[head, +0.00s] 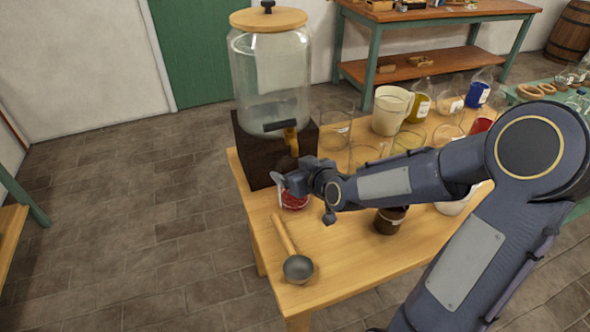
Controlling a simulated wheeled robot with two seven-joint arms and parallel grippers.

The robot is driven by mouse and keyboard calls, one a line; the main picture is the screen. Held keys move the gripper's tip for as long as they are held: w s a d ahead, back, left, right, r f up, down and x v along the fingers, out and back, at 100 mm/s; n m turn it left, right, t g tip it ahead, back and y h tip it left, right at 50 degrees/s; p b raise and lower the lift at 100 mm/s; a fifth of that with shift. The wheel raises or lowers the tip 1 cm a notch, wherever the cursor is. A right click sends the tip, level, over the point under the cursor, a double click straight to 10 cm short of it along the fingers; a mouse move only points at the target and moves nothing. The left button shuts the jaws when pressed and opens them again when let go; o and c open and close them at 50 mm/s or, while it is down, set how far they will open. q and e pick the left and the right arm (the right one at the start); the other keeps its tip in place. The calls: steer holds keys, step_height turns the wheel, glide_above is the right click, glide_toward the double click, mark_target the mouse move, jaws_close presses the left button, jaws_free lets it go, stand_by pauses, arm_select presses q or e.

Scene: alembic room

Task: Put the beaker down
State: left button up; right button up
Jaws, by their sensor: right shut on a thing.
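My right gripper (284,183) reaches in from the right over the near left part of the wooden table (350,255). It is shut on a small beaker with red contents (294,201), just in front of the dark block under the big glass dispenser. The gripper and wrist hide much of the beaker. I cannot tell whether its base touches the table. My left gripper is not in view.
The glass dispenser (270,85) with a wooden lid stands on a dark block (254,158). A ladle (298,267) lies at the near left edge. A brown jar (390,220) stands right of it. Several glass vessels and a cream jug (390,112) crowd the back.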

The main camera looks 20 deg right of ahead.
steer(key=shift+f, duration=0.1)
steer(key=shift+f, duration=0.15)
steer(key=o, duration=1.6)
steer(key=shift+s+r, duration=0.2)
steer(key=shift+r, duration=0.15)
steer(key=s+d+r+m+g+h+p, duration=0.1)
steer(key=s+r+m+g+p, duration=0.15)
steer(key=s, duration=0.65)
steer(key=s+d+r+m+g+h+p, duration=0.1)
steer(key=s+r+p, duration=0.15)
steer(key=s, duration=0.65)
steer(key=s+a+g+y, duration=0.1)
steer(key=s+a, duration=0.1)
steer(key=s, duration=0.1)
steer(key=s+a+r+g+y, duration=0.1)
steer(key=s+a, duration=0.1)
steer(key=s, duration=0.1)
steer(key=s+a+g+y, duration=0.1)
steer(key=s+a+y, duration=0.1)
steer(key=s, duration=0.1)
steer(key=shift+s+a+r+g+b, duration=0.1)
steer(key=shift+s+r+g+b, duration=0.15)
steer(key=shift+s+r+b, duration=0.1)
